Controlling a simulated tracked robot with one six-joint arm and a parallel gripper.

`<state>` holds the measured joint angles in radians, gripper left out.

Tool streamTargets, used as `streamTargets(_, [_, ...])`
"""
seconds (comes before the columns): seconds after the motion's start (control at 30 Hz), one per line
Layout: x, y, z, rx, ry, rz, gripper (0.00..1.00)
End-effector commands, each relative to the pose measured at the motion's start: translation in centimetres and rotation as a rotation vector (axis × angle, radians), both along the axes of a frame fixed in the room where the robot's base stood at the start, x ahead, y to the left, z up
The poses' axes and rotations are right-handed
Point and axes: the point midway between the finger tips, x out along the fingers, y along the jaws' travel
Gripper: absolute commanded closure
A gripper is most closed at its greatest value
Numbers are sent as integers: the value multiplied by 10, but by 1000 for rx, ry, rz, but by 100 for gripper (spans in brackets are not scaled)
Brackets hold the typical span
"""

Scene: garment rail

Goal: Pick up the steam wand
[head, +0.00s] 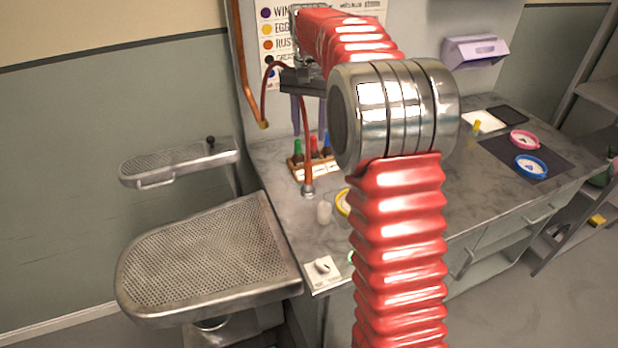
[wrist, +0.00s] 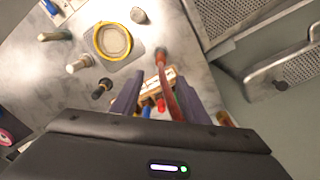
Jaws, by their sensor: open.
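The steam wand (head: 306,150) is a slim red-brown rod with a metal end low over the worktop. A thin red hose arches from its top toward the wall pipe. In the wrist view the wand (wrist: 164,72) runs up the picture between my fingers. My gripper (head: 308,125) is open and points down at the wand's upper part, partly hidden behind my arm in the head view. In the wrist view my gripper's fingers (wrist: 167,88) stand either side of the wand with gaps. I cannot tell whether they touch it.
A wooden rack of bottles (head: 297,172) stands close behind the wand. A perforated metal ironing board (head: 205,262) and a smaller one (head: 175,160) stand left. Pink and blue hoops lie on the right worktop.

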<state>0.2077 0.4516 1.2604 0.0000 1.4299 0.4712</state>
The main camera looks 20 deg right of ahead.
Motion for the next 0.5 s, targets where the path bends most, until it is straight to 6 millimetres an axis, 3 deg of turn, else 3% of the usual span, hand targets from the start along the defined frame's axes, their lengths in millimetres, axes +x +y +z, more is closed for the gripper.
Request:
streamTargets(0.27, [0,1,-11,0,1,1,59])
streamTargets(0.5, [-1,1,-46,0,4,2,59])
